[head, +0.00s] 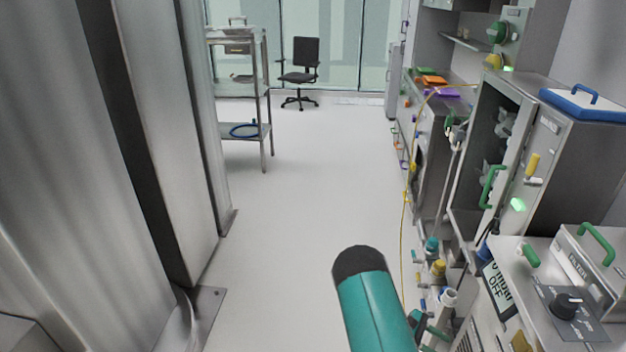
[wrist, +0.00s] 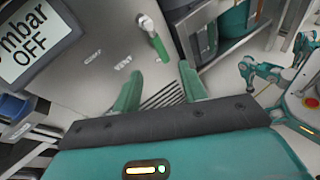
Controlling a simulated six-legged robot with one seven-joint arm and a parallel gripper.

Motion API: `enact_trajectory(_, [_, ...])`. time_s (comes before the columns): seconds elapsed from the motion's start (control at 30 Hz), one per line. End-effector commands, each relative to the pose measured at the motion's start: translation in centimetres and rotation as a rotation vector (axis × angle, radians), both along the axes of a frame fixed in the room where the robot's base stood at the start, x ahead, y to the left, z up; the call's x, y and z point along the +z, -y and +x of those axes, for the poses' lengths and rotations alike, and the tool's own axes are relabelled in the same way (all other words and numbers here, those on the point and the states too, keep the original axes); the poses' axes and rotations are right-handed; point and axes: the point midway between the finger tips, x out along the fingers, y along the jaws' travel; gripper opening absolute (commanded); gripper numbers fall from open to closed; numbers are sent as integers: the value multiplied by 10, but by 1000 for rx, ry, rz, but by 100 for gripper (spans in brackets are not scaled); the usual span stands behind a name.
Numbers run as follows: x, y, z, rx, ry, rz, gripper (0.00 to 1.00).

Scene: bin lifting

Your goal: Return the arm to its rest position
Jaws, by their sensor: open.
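In the wrist view, my gripper (wrist: 160,74) shows as two green fingers held apart, with nothing between them. The fingers are in front of a grey panel (wrist: 105,40) marked VENT. A small green-handled valve (wrist: 153,38) is just beyond the fingertips; I see no grip on it. In the head view, a teal link of my arm with a dark end rises at the bottom, right of centre. My gripper cannot be made out in the head view.
On the right are a pressure display reading OFF (head: 497,290), a panel with a black knob (head: 567,304), and an open-doored cabinet (head: 500,150). Steel columns (head: 150,130) stand at left. A shelf rack (head: 245,95) and chair (head: 299,75) are farther back. The middle floor (head: 310,190) is clear.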

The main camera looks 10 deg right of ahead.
Motion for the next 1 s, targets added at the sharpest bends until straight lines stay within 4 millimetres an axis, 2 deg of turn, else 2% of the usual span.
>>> enact_trajectory(0.03, [18, -7, 5, -25, 52, 24, 42])
enact_trajectory(0.1, [39, -16, 10, -58, 117, 55, 42])
enact_trajectory(0.47, [144, -66, 16, -207, 436, 228, 42])
enact_trajectory(0.73, [221, -106, 5, -297, 668, 362, 42])
enact_trajectory(1.0, [291, -145, -20, -369, 889, 499, 42])
